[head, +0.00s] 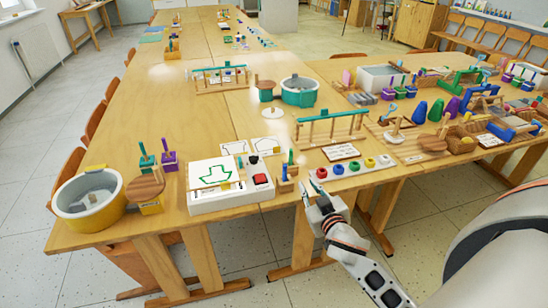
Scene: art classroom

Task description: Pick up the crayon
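I cannot pick out the crayon for certain. The best candidates are a small green upright stick (291,157) and a blue one (284,172) in a little wooden holder (287,184) near the table's front edge, right of a white box with a green arrow. My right gripper (312,187) is at the front edge of the table, just right of and in front of that holder and apart from it. Its fingers are small and partly overlapping, so I cannot tell their opening or whether anything is between them. My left gripper is not in view.
The white arrow box (230,196) and a yellow bucket (88,207) stand at the left front. A panel with coloured knobs (352,168) lies right of the gripper, with a green-railed rack (331,126) behind. The right side is crowded; the table's left middle (150,105) is clear.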

